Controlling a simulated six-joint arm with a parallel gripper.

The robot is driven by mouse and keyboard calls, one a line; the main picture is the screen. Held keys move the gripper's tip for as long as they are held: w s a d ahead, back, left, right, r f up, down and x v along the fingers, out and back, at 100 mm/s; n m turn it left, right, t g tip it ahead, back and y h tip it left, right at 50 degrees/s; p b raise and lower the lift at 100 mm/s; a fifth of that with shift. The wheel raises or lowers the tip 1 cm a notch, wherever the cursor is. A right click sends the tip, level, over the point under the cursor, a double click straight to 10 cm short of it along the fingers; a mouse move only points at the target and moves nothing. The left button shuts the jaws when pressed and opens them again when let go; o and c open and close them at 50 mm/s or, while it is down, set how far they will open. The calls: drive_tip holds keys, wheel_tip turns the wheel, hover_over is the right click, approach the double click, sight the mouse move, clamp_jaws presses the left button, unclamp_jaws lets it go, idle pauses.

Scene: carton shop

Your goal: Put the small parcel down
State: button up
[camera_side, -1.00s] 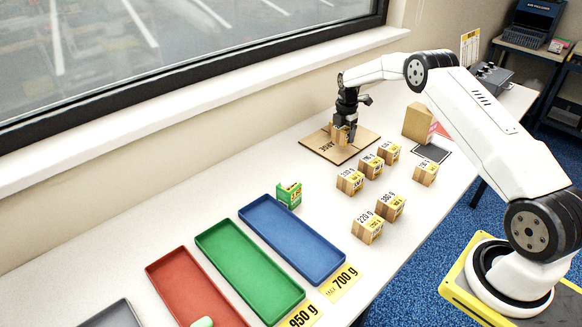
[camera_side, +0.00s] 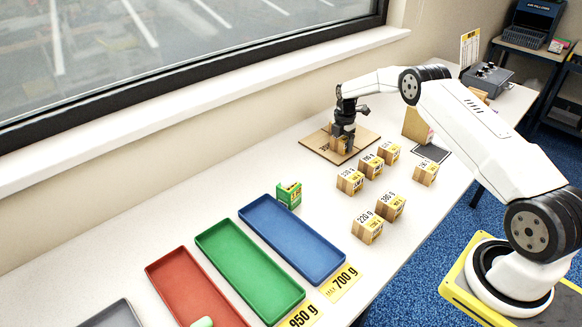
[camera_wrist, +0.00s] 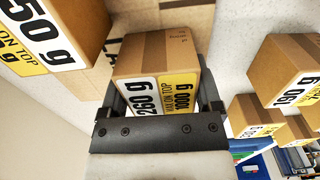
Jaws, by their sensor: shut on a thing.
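My gripper (camera_side: 343,139) is shut on the small parcel (camera_side: 338,147), a brown carton. The parcel is at the flat brown cardboard sheet (camera_side: 367,138) near the window wall. In the side view its underside is hidden, so I cannot tell whether it touches the sheet. In the wrist view the parcel (camera_wrist: 155,55) sits between both fingers, with a white label reading 260 g and a yellow label beside it. It looks upright.
Several labelled cartons (camera_side: 367,228) stand right and in front of the sheet. A taller carton (camera_side: 416,124) stands close behind, near a dark mat (camera_side: 432,153). Blue (camera_side: 292,240), green (camera_side: 249,272) and red (camera_side: 195,290) trays and a small green box (camera_side: 289,195) lie to the left.

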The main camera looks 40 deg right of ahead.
sight(342, 137)
drive_tip(key=o, duration=1.3)
wheel_tip(342, 137, up, 12)
drive_tip(key=shift+r, duration=0.15)
drive_tip(key=shift+a, duration=0.15)
